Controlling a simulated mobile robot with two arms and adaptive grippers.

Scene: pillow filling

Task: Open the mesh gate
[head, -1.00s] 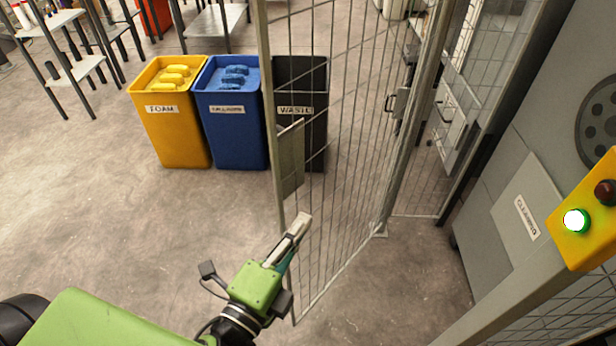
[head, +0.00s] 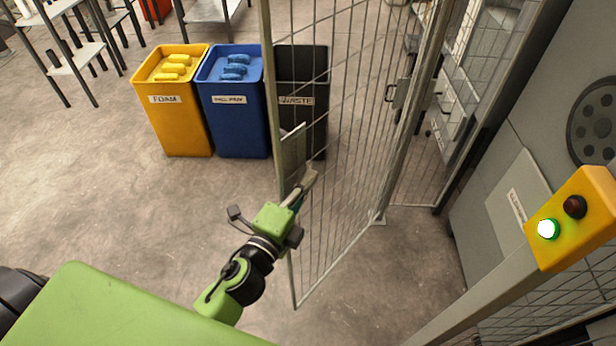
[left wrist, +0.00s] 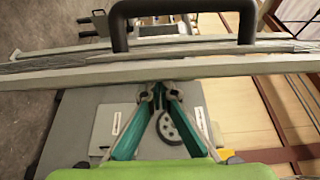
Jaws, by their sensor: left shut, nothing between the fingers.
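The mesh gate (head: 345,170) stands swung out from the right-hand post (head: 405,140), its free edge toward me on the left. A flat plate (head: 291,155) sits on that free edge. My left gripper (head: 309,180) is at the free edge, just below the plate, fingers shut and empty. In the left wrist view, the teal fingers (left wrist: 158,92) meet at the tips close to the gate's frame bar (left wrist: 230,68). A black handle (left wrist: 185,10) shows beyond the bar. I cannot tell whether the fingers touch the gate. My right gripper is out of view.
Yellow (head: 180,120), blue (head: 238,125) and black (head: 312,130) bins stand behind the gate's free edge. A grey machine (head: 500,190) and a yellow button box (head: 575,225) with a lit green button are at the right.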

